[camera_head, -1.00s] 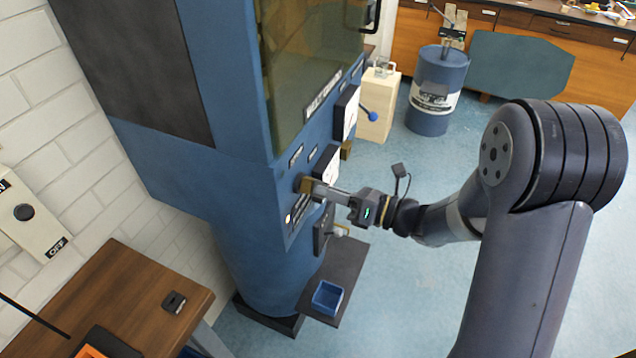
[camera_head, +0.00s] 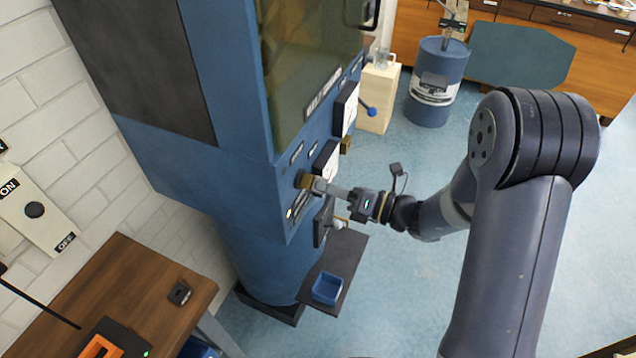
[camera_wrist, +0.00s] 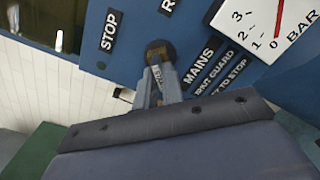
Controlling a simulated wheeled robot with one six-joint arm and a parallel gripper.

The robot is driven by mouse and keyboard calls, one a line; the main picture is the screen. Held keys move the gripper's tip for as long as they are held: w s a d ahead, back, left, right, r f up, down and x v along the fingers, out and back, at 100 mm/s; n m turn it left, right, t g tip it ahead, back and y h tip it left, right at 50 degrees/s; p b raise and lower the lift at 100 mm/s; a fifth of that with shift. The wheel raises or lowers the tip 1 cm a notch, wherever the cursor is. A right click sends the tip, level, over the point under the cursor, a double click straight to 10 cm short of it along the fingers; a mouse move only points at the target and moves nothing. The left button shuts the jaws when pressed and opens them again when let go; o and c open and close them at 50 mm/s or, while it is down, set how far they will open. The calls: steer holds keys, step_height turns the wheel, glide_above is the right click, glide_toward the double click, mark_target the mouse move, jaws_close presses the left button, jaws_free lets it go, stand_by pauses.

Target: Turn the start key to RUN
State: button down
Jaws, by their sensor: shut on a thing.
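The start key (camera_wrist: 160,49) is a round dark, brownish piece on the blue machine panel (camera_wrist: 125,72) in the wrist view. A STOP label (camera_wrist: 110,30) sits to its left, and a label cut off after "R" (camera_wrist: 168,7) is above it. My gripper (camera_wrist: 156,72) is shut on the key; its fingers hide the key's lower part. In the head view my gripper (camera_head: 320,186) reaches the panel from the right, at the brown key (camera_head: 303,180). I cannot tell the key's exact angle.
A white gauge (camera_wrist: 276,25) with a red needle is right of the key. A blue-knobbed lever (camera_head: 371,112) juts out farther along the panel. A blue bin (camera_head: 327,289) is on the shelf below. A wooden table (camera_head: 150,305) stands at lower left.

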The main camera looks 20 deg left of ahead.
steer(key=shift+r+m+p, duration=0.1)
steer(key=shift+m+p, duration=0.5)
steer(key=shift+p, duration=0.05)
steer(key=m+p, duration=0.1)
steer(key=m, duration=0.3)
steer(key=c, duration=2)
jaws_free()
steer(key=shift+m, duration=0.6)
steer(key=o, duration=0.5)
steer(key=shift+o, duration=0.2)
steer(key=shift+d, duration=0.1)
steer(key=d+b, duration=0.3)
steer(key=d, duration=0.7)
steer(key=shift+s+d, duration=0.3)
steer(key=shift+s, duration=0.1)
